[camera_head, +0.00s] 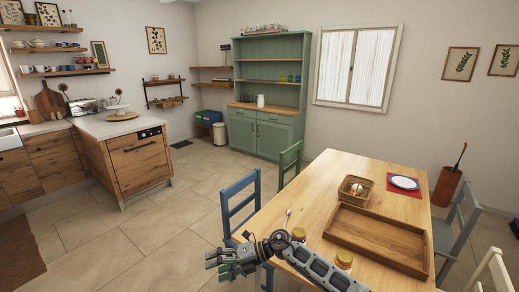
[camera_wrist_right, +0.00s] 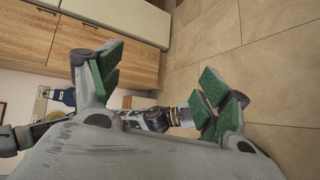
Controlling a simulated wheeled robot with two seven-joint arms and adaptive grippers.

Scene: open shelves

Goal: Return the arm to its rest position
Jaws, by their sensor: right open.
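My right gripper (camera_head: 220,264) reaches in from the bottom right in the head view, in front of the near left edge of the wooden table (camera_head: 308,182). It points left over the floor. In the right wrist view its green-padded fingers (camera_wrist_right: 158,85) are spread apart, with nothing held between them. Behind the fingers there, part of a jointed arm shows, which looks like mine. My left gripper does not show in the head view.
A wooden tray (camera_head: 345,228), a wicker basket (camera_head: 345,193), a plate (camera_head: 405,182) and jars (camera_head: 344,260) stand on the table. A blue chair (camera_head: 226,214) and a green chair (camera_head: 280,168) stand at its left side. The tiled floor (camera_head: 120,235) left of the gripper is clear.

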